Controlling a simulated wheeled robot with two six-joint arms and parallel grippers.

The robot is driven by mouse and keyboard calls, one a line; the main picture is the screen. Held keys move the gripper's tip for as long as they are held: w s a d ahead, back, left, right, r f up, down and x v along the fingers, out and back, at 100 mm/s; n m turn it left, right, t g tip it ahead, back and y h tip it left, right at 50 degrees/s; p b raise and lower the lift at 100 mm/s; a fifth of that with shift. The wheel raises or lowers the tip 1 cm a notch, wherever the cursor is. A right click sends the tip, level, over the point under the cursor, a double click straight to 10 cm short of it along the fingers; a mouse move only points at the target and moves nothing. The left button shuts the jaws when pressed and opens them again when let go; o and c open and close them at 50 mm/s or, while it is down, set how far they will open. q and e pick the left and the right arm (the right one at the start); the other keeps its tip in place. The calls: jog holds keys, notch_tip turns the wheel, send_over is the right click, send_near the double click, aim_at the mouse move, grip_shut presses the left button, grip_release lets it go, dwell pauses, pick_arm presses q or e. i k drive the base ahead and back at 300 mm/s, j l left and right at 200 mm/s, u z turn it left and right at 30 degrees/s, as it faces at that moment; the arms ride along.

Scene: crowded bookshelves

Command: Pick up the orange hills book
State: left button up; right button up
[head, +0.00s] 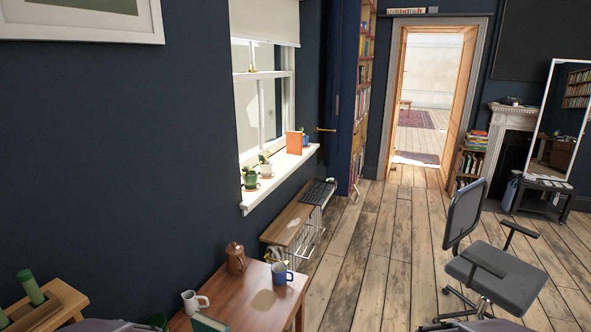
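An orange book (294,142) stands upright on the white windowsill (262,191), toward its far end. It is small in the head view, and I cannot read a title or make out a hills picture on it. A small blue object (305,139) is right beside it. Neither of my grippers is in view.
Potted plants (266,169) stand on the sill's near part. Below it is a low wooden bench (290,222) with a dark keyboard-like object. A wooden table (262,305) holds mugs and a brown pot. An office chair (500,270) stands right; the plank floor (375,245) between is clear.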

aim_at(294, 139)
jog(key=i+l+z, duration=0.45)
jog(key=i, duration=0.4)
jog(key=i+z, duration=0.4)
jog(key=i, duration=0.4)
jog(key=i+u, duration=0.15)
jog(key=i, duration=0.3)
jog(key=i+l+u, duration=0.15)
jog(key=i, duration=0.35)
jog(key=i+l+u, duration=0.15)
jog(key=i, duration=0.3)
jog(key=i+l+u, duration=0.1)
jog(key=u, duration=0.4)
jog(key=i+l+u, duration=0.25)
jog(key=u, duration=0.2)
jog(key=i+l+u, duration=0.2)
jog(key=u, duration=0.3)
jog(key=i+l+u, duration=0.1)
jog(key=l+u, duration=0.4)
jog(key=i+l+u, duration=0.1)
jog(key=u, duration=0.4)
jog(key=k+l, duration=0.05)
jog(key=l, duration=0.05)
